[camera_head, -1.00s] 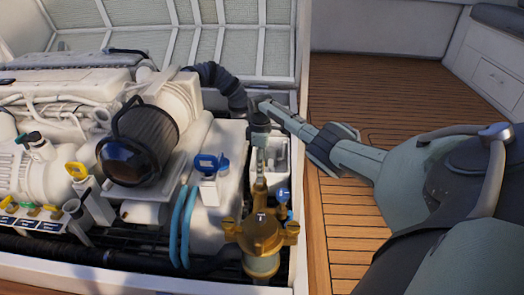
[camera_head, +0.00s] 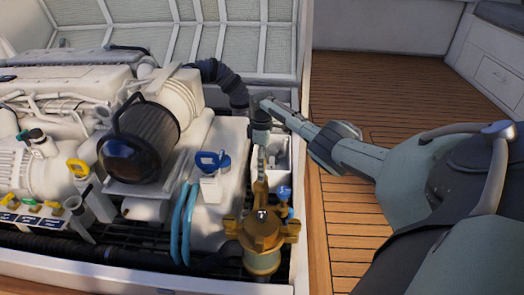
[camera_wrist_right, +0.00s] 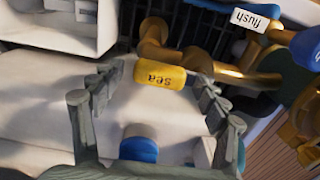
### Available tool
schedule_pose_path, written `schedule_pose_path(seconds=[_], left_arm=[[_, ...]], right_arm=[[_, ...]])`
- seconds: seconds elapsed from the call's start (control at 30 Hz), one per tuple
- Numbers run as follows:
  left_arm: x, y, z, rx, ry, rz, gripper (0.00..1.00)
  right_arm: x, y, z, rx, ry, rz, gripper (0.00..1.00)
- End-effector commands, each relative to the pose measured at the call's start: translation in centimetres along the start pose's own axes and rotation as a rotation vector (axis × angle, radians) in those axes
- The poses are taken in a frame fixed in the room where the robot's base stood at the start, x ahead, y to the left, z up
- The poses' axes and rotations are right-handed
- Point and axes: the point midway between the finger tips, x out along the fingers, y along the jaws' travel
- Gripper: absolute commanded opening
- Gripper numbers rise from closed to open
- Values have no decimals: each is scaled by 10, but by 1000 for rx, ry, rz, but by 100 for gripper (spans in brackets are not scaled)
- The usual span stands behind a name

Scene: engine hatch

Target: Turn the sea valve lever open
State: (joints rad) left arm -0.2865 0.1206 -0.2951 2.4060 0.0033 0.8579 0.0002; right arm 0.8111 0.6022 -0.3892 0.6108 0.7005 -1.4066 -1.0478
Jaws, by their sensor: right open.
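The sea valve lever has a yellow grip marked "sea" (camera_wrist_right: 160,75) on a brass arm, seen in the right wrist view. My right gripper (camera_wrist_right: 155,84) is open, with one finger on each side of that grip; I cannot tell whether they touch it. In the head view, my right gripper (camera_head: 262,158) points down above the brass valve body (camera_head: 262,234), and the lever there is partly hidden and small. My left gripper is out of view.
A blue lever (camera_head: 285,196) with a "flush" label (camera_wrist_right: 255,19) is close beside the valve. A blue-handled part (camera_head: 212,161) and light-blue hoses (camera_head: 184,222) stand to the left. The white hatch rim (camera_head: 301,200) is close on the right, with clear wooden floor (camera_head: 400,95) beyond.

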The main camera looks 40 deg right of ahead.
Motion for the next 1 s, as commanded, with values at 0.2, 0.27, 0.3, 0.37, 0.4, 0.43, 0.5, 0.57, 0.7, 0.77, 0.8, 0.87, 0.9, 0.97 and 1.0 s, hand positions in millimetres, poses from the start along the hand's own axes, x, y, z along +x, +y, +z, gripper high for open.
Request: schedule_pose_path(seconds=[0.2, 0.27, 0.3, 0.37, 0.4, 0.43, 0.5, 0.57, 0.7, 0.77, 0.8, 0.87, 0.9, 0.97, 1.0], left_arm=[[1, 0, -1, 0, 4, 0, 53], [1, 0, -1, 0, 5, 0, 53], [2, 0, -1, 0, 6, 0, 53], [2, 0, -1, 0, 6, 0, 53], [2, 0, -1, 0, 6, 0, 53], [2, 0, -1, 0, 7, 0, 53], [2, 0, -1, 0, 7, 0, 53], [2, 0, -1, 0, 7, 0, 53], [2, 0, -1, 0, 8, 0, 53], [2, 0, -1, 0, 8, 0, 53], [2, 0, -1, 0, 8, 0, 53], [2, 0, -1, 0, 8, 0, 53], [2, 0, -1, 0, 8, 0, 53], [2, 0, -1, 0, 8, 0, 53], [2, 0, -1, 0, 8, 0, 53]], right_arm=[[-29, 1, 0, -1, 2, 4, 74], [-42, 1, 0, -1, 2, 4, 74], [-52, 2, 0, -1, 3, 5, 74], [-65, 1, 0, -2, 1, 5, 74], [-73, 1, 0, -1, 2, 4, 74], [-79, 1, 0, -1, 1, 3, 74], [-91, 1, 1, -1, 0, 3, 74], [-100, 1, 0, -1, 0, 3, 74], [-114, 0, 0, -1, 0, 1, 74], [-117, 0, 0, -1, -1, 0, 74], [-118, 0, 0, -1, -1, 0, 74], [-119, 0, 0, -1, -1, 0, 74], [-119, 0, 0, 0, -1, -1, 74], [-118, 0, 0, 0, -1, -1, 74], [-118, 0, 0, 0, -1, -1, 74]])
